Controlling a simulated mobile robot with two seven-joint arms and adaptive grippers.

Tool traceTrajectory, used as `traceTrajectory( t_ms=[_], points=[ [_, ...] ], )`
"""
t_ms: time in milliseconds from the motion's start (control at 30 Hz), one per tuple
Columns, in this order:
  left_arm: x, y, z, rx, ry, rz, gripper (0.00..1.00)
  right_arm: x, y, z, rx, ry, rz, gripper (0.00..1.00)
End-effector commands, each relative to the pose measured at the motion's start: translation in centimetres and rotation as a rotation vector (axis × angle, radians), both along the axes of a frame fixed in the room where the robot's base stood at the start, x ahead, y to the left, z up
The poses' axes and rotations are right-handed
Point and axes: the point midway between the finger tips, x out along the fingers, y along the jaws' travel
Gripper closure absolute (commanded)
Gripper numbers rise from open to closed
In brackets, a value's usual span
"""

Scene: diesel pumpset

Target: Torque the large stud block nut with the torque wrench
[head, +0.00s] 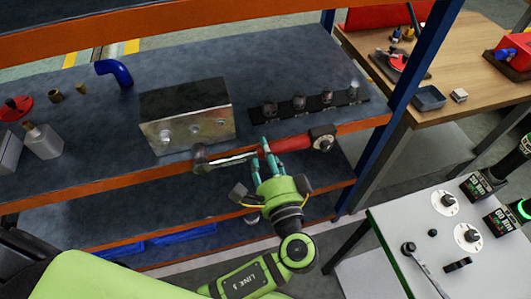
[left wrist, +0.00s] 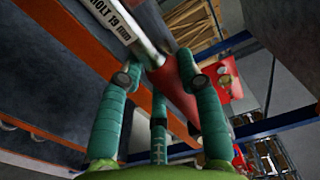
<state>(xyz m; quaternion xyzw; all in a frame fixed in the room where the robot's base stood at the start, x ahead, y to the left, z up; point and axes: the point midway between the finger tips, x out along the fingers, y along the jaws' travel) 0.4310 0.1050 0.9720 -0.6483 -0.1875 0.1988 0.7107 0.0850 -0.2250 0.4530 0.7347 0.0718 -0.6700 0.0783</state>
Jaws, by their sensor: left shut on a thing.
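A metal block (head: 187,115) with a dark top sits on the blue-grey bench, a nut or stud (head: 165,135) showing on its pale front face; I take it as the large stud block. My left gripper (head: 267,160) is shut on the torque wrench (head: 285,146), around its red handle, in front of the bench's orange edge. The wrench's silver shaft runs left to an end just below the block's front; I cannot tell if they touch.
A dark strip with several sockets (head: 310,104) lies right of the block. A blue pipe elbow (head: 113,71), small brass parts and a bottle (head: 42,140) stand left. A blue post (head: 405,85) rises at right. A white table (head: 400,275) with tools stands lower right.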

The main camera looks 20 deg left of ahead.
Motion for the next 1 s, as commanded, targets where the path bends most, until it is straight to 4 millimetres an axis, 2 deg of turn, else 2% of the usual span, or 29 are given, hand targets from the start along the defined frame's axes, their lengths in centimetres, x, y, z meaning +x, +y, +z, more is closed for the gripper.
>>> traceTrajectory(
  t_ms=[133,333,567,1000],
  points=[
    [1.5,1.0,0.2,0.001,-0.008,0.002,1.00,-0.2,0.9,0.1,0.012,0.003,0.002,0.51],
    [3.2,2.0,0.4,-0.012,-0.016,0.001,1.00,-0.2,0.9,0.1,0.011,0.003,0.004,0.51],
    [3.0,2.1,3.1,-0.185,-0.121,0.001,1.00,-0.2,0.6,-0.1,0.007,0.003,0.005,0.51],
    [2.0,3.7,7.5,-0.497,-0.310,0.001,1.00,-0.1,0.0,-0.8,0.000,0.001,0.002,0.51]
  ],
)
